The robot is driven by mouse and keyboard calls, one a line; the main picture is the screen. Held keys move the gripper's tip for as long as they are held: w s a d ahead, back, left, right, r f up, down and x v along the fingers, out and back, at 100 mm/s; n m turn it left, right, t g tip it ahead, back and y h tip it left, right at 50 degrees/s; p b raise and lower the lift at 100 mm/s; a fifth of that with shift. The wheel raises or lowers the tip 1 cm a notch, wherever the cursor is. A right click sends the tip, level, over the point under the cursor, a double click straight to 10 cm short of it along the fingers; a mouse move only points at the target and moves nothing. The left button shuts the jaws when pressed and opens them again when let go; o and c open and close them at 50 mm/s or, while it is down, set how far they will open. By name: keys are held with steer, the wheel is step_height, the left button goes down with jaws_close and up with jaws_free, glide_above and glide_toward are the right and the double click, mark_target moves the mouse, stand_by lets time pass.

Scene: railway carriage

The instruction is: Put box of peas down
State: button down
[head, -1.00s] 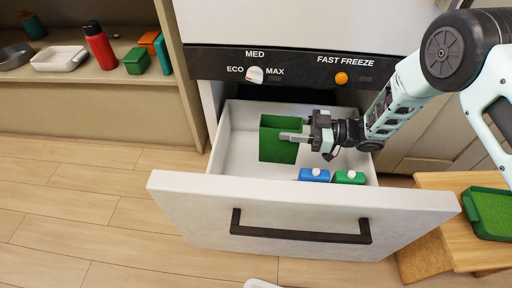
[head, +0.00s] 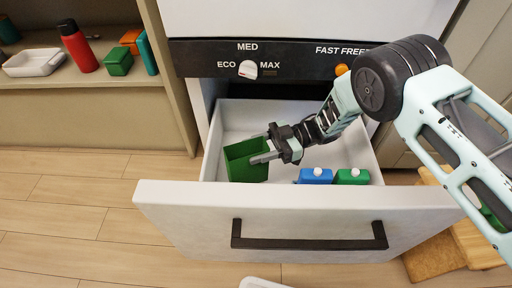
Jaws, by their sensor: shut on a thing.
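The box of peas (head: 243,161) is a green box in the left part of the open white freezer drawer (head: 300,209). It looks slightly tilted. My gripper (head: 266,147) is shut on its upper right side, with one finger in front of the box.
A blue container (head: 315,176) and a green container (head: 352,177) with white caps stand at the drawer's front right. The drawer's back middle is bare. The freezer panel (head: 330,58) is above. A shelf with a red bottle (head: 79,46) stands left.

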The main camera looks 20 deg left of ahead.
steer(key=shift+f+b, duration=1.8)
steer(key=shift+f, duration=1.6)
steer(key=c, duration=0.6)
jaws_free()
steer(key=shift+c, duration=0.2)
steer(key=p+v, duration=0.2)
steer(key=v, duration=0.5)
steer(key=shift+d+p, duration=0.2)
steer(key=shift+p, duration=0.1)
steer(key=shift+w, duration=0.15)
jaws_close()
